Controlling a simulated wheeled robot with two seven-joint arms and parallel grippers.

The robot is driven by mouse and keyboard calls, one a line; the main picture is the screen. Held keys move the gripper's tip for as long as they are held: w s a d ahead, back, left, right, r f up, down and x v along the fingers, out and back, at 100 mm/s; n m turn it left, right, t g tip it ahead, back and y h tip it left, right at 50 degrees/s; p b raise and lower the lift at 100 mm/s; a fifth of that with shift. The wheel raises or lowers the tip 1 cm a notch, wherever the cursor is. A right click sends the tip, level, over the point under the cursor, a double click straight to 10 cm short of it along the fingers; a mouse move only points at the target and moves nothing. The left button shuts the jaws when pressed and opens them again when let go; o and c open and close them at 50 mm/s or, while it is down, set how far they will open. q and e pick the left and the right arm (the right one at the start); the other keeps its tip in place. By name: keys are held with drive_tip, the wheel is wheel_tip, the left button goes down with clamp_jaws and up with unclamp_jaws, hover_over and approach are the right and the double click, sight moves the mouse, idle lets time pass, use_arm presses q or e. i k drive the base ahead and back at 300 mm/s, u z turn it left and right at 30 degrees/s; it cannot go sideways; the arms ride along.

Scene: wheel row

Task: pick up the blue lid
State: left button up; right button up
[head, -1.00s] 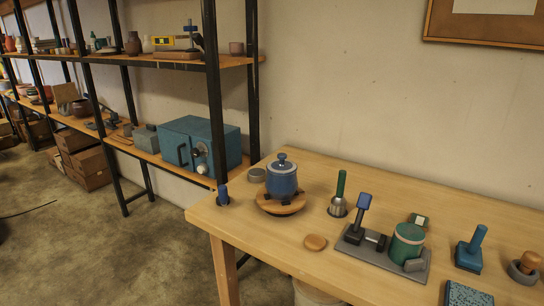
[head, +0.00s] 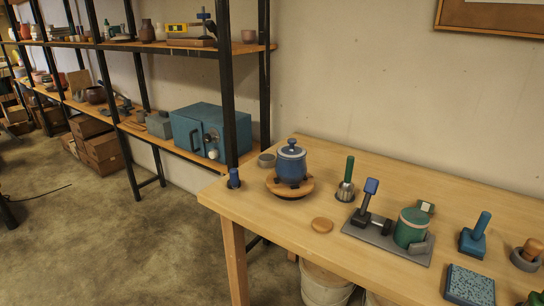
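The blue lid (head: 291,148) has a round blue knob and a pale ring on its top. It sits on the blue jar (head: 291,168), which stands on a round wooden trivet (head: 274,187) near the left end of the wooden table. Neither of my grippers shows in the head view.
A shelf rack (head: 228,90) stands at left.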

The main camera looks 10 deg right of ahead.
sight(291, 151)
drive_tip(key=z, duration=0.95)
drive_tip(key=k, duration=0.2)
drive_tip(key=u, duration=2.35)
drive_tip(key=i, duration=1.55)
drive_tip(key=z, duration=1.45)
drive_tip(key=i, duration=0.8)
drive_tip(key=z, duration=0.85)
